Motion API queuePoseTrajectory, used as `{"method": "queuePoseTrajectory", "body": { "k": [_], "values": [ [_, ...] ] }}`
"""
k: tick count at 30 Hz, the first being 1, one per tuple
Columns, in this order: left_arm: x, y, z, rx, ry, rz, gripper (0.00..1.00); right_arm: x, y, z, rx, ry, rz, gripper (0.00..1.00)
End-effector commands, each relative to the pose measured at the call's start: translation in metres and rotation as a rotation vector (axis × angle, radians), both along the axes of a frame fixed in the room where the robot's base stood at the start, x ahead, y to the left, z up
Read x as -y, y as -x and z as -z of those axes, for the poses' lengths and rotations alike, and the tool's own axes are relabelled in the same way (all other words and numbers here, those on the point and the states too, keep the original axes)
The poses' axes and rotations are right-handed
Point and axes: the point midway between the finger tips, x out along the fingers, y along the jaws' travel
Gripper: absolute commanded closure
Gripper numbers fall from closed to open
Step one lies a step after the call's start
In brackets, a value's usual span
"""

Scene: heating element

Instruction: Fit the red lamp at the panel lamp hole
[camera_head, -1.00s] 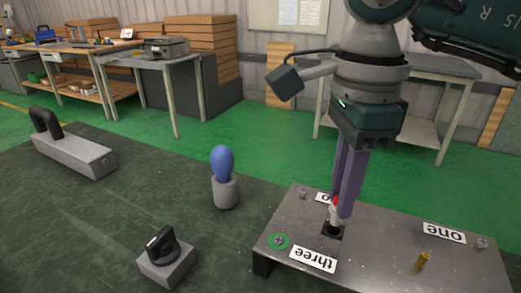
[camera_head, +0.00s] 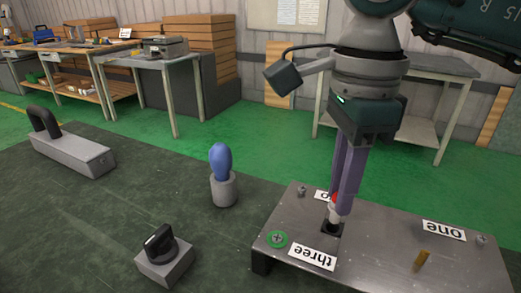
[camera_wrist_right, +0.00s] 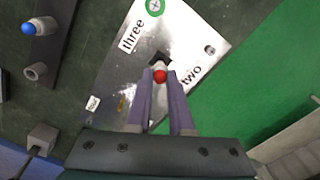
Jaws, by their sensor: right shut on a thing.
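My right gripper (camera_head: 345,205) points down over the metal panel (camera_head: 385,250), its purple fingers shut on the red lamp (camera_head: 336,198). The lamp has a red top and a pale lower body. Its lower end is at the dark square lamp hole (camera_head: 331,229) between the "three" and "two" labels; I cannot tell how deep it sits. In the right wrist view the red lamp (camera_wrist_right: 160,75) shows between the fingertips, with the dark hole (camera_wrist_right: 159,58) just beyond it. My left gripper is not in view.
The panel carries labels "three" (camera_head: 312,257) and "one" (camera_head: 444,231), a green ring with a screw (camera_head: 278,239) and a brass post (camera_head: 421,260). A blue-topped holder (camera_head: 222,175), a black-knobbed block (camera_head: 165,258) and a handled grey block (camera_head: 72,150) stand left on the dark mat.

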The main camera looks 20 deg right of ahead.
Motion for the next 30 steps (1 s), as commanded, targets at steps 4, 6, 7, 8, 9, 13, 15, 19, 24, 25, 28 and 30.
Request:
{"method": "queuePoseTrajectory", "body": {
  "k": [4, 6, 7, 8, 9, 13, 15, 19, 24, 25, 28, 30],
  "values": [
    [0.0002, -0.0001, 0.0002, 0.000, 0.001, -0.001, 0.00, 0.0001, 0.0000, 0.0000, 0.000, 0.000, 0.000, 1.00],
    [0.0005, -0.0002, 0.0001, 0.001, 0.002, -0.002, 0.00, 0.0001, 0.0000, 0.0000, 0.000, 0.000, 0.000, 1.00],
    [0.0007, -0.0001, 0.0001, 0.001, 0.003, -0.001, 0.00, 0.0001, 0.0000, 0.0001, 0.000, 0.000, 0.000, 1.00],
    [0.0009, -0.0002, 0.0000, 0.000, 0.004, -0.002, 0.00, 0.0002, 0.0001, 0.0001, 0.000, 0.000, 0.000, 1.00],
    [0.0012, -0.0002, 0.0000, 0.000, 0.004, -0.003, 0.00, 0.0002, 0.0001, 0.0001, 0.000, 0.000, 0.000, 1.00],
    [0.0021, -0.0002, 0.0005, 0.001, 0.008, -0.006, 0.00, 0.0003, 0.0000, 0.0004, 0.000, 0.001, 0.000, 1.00],
    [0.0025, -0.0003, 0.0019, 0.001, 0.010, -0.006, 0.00, 0.0005, 0.0000, 0.0008, 0.001, 0.001, 0.000, 1.00],
    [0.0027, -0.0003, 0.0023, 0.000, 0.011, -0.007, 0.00, 0.0006, 0.0002, 0.0004, 0.000, 0.001, 0.000, 1.00],
    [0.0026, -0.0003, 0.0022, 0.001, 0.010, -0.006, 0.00, 0.0005, 0.0002, 0.0004, 0.000, 0.001, 0.000, 1.00],
    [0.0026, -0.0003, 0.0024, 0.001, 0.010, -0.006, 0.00, 0.0005, 0.0002, 0.0006, 0.000, 0.001, 0.000, 1.00],
    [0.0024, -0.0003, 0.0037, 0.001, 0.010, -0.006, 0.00, 0.0005, 0.0002, 0.0020, 0.000, 0.001, 0.000, 1.00],
    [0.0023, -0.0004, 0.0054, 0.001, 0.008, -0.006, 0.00, 0.0005, 0.0002, 0.0037, 0.000, 0.001, 0.000, 1.00]
  ]
}}
